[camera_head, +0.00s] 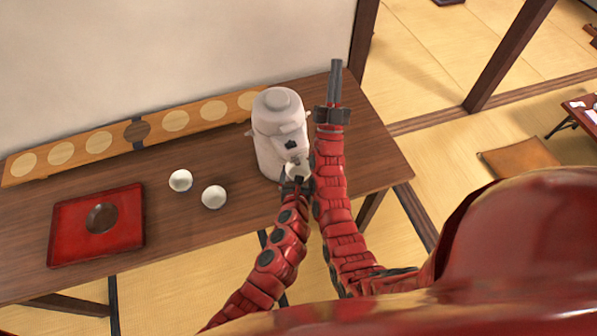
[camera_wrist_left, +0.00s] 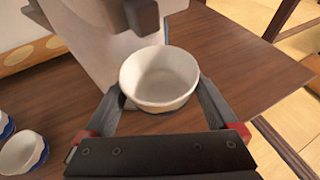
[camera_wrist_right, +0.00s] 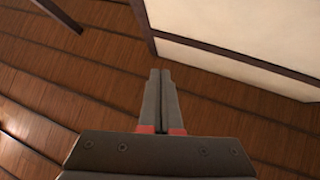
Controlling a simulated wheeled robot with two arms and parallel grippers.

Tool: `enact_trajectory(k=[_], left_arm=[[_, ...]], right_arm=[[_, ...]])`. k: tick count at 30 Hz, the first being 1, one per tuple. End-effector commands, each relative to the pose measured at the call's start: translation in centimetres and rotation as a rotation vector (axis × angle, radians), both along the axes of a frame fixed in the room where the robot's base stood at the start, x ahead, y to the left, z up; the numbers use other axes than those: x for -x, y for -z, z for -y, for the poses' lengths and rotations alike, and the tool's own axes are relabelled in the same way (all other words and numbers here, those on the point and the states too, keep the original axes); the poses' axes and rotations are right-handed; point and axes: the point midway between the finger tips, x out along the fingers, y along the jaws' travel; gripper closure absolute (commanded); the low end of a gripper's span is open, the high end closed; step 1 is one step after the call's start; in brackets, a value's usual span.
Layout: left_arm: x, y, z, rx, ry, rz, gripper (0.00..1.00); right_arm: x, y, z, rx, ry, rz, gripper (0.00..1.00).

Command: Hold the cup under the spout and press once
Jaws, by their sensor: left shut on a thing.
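A white dispenser (camera_head: 270,130) with a rounded lid stands near the right end of the table. A dark spout part (camera_wrist_left: 140,14) juts from its front in the left wrist view. My left gripper (camera_head: 296,181) is shut on a white cup (camera_wrist_left: 160,78), upright and empty inside, its fingers on either side. The cup (camera_head: 295,168) is close by the dispenser's front, near the spout; I cannot tell whether it is directly below. My right gripper (camera_head: 335,80) points upward beside the dispenser's right side. Its fingers (camera_wrist_right: 160,98) are together and empty.
Two other white cups (camera_head: 180,180) (camera_head: 214,196) stand on the dark wooden table (camera_head: 165,228) left of my left arm. A red tray (camera_head: 70,228) with a dark round dish lies further left. A long board with pale discs (camera_head: 62,152) runs along the wall.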

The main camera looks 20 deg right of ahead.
Motion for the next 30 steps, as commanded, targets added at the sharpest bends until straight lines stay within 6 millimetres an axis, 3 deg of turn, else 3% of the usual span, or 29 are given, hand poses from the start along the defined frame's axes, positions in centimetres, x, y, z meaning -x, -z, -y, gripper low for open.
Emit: enact_trajectory(k=[3,7,12,16,19,23,26,30], left_arm=[[0.0,0.0,0.0,0.0,0.0,0.001,0.67],[0.0,0.0,0.0,0.0,0.0,0.001,0.67],[0.0,0.0,0.0,0.0,0.0,0.001,0.67],[0.0,0.0,0.0,0.0,0.0,0.001,0.67],[0.0,0.0,0.0,0.0,0.0,0.001,0.67],[0.0,0.0,0.0,0.0,0.0,0.001,0.67],[0.0,0.0,0.0,0.0,0.0,0.001,0.67],[0.0,0.0,0.0,0.0,0.0,0.001,0.67]], right_arm=[[-6.4,-0.5,1.7,-0.066,-0.006,-0.126,1.0],[-13.5,-0.7,1.9,-0.117,-0.067,-0.293,1.0],[-21.7,0.8,-2.3,-0.137,-0.233,-0.564,1.0],[-26.4,2.6,-6.8,-0.133,-0.367,-0.816,1.0],[-28.1,4.3,-10.1,-0.128,-0.453,-1.025,1.0],[-28.2,5.8,-13.4,-0.114,-0.527,-1.298,1.0],[-26.5,6.9,-15.0,-0.107,-0.554,-1.522,1.0],[-22.3,6.9,-15.7,-0.1,-0.537,-1.828,1.0]])
